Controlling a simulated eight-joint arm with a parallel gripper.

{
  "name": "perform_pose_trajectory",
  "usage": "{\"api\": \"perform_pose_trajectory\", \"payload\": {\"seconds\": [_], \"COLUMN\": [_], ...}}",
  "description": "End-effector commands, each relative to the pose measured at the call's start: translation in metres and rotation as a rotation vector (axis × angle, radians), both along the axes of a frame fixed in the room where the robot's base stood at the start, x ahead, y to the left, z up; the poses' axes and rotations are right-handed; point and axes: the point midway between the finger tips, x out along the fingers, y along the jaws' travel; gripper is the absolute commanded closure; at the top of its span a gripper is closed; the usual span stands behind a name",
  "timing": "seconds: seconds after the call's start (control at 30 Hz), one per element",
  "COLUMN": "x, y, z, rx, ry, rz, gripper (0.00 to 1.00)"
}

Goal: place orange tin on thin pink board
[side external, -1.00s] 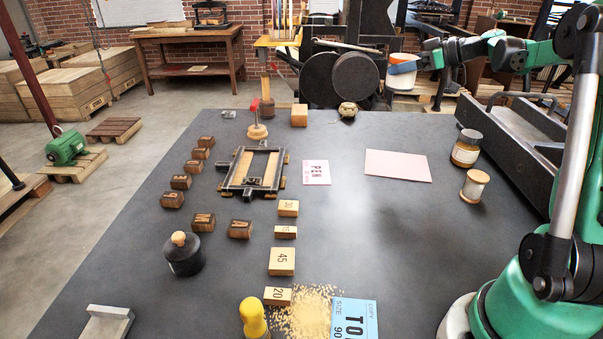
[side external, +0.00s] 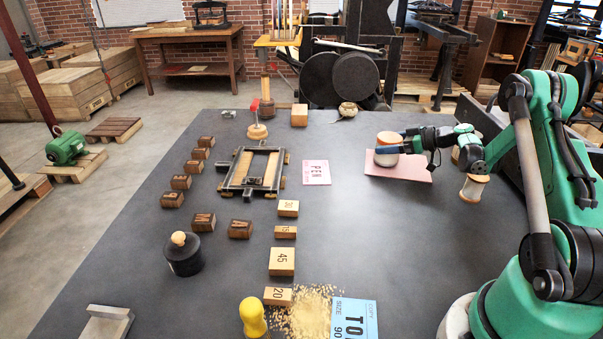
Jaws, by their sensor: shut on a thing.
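The tin (side external: 386,159), pale with an orange-brown top, is upright over the upper left part of the thin pink board (side external: 415,174). My gripper (side external: 392,147) comes in from the right, with its blue fingers shut around the tin. The tin's base is at or just above the board; I cannot tell whether it touches. The board lies flat on the dark table, partly hidden behind the tin and my gripper.
A pale-lidded jar (side external: 474,188) stands right of the board, and another jar (side external: 457,155) is partly hidden behind my gripper. A pink PEN card (side external: 316,172) lies to the left, near a metal frame (side external: 254,171). The table below the board is clear.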

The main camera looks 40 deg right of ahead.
Motion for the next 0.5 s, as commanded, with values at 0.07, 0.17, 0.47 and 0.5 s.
{"api": "perform_pose_trajectory", "payload": {"seconds": [0.07,0.17,0.47,0.5], "x": [0.0,0.0,-0.0001,-0.0001], "y": [0.0,0.0002,0.0002,0.0002], "z": [-0.0057,-0.0067,-0.0095,-0.0093], "rx": [0.0,0.0,0.0,0.0], "ry": [-0.001,-0.001,0.0,0.0], "rz": [0.0,0.0,0.0,0.0], "gripper": [0.88,0.88,0.16,0.05]}}
